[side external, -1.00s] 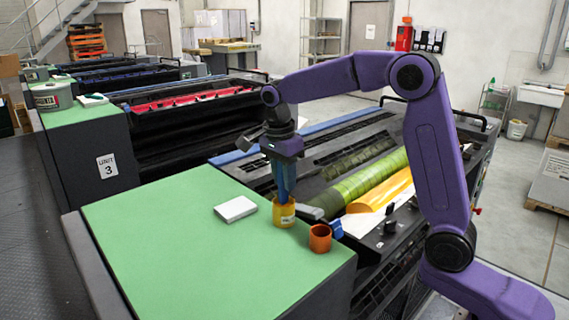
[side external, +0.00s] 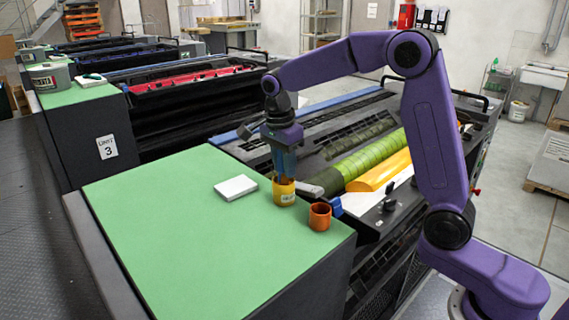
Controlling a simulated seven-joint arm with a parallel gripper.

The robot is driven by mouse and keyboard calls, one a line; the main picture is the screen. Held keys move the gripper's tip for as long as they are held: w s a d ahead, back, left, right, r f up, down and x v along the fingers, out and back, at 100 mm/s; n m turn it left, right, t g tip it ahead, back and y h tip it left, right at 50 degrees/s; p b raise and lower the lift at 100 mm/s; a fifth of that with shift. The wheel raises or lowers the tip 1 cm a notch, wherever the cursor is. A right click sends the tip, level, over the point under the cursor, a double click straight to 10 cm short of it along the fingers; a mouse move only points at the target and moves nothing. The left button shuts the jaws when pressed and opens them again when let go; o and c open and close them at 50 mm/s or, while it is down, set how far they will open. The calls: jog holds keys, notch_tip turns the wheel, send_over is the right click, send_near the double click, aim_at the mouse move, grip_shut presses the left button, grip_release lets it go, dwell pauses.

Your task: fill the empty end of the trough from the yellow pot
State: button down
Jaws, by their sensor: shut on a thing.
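The yellow pot (side external: 285,198) stands upright on the green top, near its right edge. My gripper (side external: 284,178) points straight down at the pot, its blue fingers reaching its rim. It appears shut on the pot; the fingertips and the pot's inside are hard to make out. The trough (side external: 356,204) runs along the press to the right of the pot. Yellow ink (side external: 382,171) lies along its farther part, and its near end looks pale and bare beside a blue end piece (side external: 336,207).
An orange-brown pot (side external: 320,216) stands close to the right of the yellow pot. A green-streaked roller (side external: 370,155) lies behind the trough.

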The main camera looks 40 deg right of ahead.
jog(key=shift+r, duration=0.15)
jog(key=shift+r, duration=3.75)
jog(key=s+d+f+m+t+y, duration=0.1)
jog(key=s+d+f+m, duration=0.2)
jog(key=d+m, duration=0.35)
jog(key=s+d+f+m+y, duration=0.1)
jog(key=s+d+f+m, duration=0.15)
jog(key=d+m, duration=0.45)
jog(key=s+d+f+m+t+y, duration=0.1)
jog(key=s+d+f+m, duration=0.1)
jog(key=d+f+m, duration=0.45)
jog(key=shift+w+d+f+n, duration=0.15)
jog(key=shift+f+n, duration=0.2)
jog(key=shift+f, duration=0.65)
jog(key=shift+w+d+f+n, duration=0.1)
jog(key=shift+f+n, duration=0.3)
jog(key=shift+f, duration=0.6)
jog(key=shift+w+d+f+n, duration=0.15)
jog(key=shift+f+n, duration=0.2)
jog(key=shift+f, duration=0.65)
jog(key=shift+s+f, duration=0.1)
jog(key=shift+f, duration=0.4)
jog(key=shift+r, duration=0.1)
